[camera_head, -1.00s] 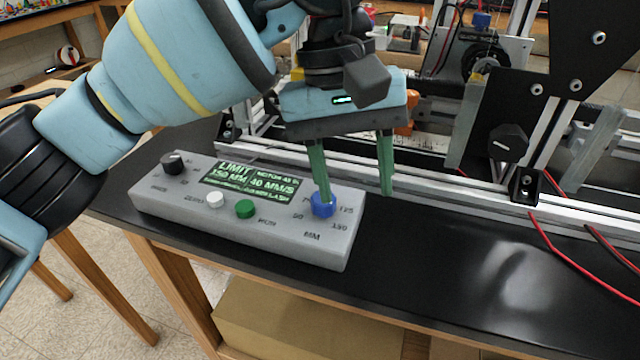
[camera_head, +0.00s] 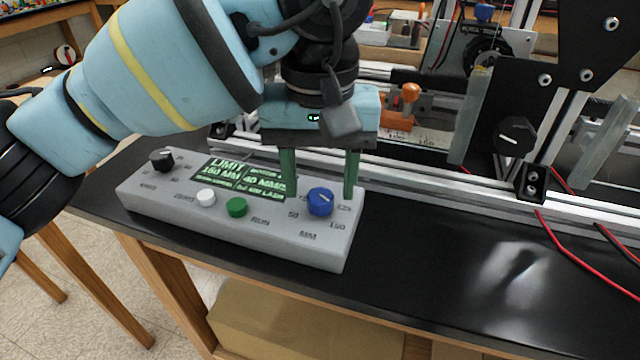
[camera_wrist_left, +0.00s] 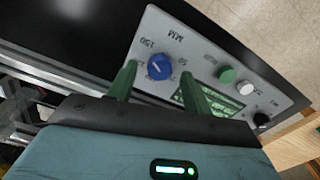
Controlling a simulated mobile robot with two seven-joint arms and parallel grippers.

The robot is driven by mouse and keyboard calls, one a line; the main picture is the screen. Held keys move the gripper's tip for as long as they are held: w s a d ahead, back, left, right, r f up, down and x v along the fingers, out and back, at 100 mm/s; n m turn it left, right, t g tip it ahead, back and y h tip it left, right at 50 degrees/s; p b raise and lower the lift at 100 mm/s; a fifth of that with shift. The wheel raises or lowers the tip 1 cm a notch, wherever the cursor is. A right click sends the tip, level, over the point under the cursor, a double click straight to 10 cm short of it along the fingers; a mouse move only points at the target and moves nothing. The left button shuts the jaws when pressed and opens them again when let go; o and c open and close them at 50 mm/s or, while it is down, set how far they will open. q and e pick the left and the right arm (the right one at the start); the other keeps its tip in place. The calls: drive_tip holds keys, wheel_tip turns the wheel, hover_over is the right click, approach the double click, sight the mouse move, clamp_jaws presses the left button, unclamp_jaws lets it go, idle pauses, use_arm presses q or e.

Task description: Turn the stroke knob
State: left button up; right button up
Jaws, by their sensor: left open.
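The blue stroke knob (camera_head: 320,202) sits at the right end of the grey control box (camera_head: 285,241), with MM markings around it. It also shows in the left wrist view (camera_wrist_left: 160,67). My left gripper (camera_head: 320,194) is open with its green fingers pointing down. In the head view the fingers stand behind the knob, one to each side. In the left wrist view the fingers (camera_wrist_left: 157,80) also flank the knob, with a gap on both sides. I cannot tell whether the fingertips touch the box. My right gripper is not in view.
The box also carries a black knob (camera_head: 162,160), a white button (camera_head: 206,197), a green button (camera_head: 237,207) and a lit display (camera_head: 240,178). An aluminium extrusion frame (camera_head: 440,185) runs behind it. Red wires (camera_head: 566,247) lie at right. The black table (camera_head: 450,260) is bare right of the box.

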use_arm(q)
drive_tip(key=shift+f, duration=0.7)
drive_tip(key=c, duration=1)
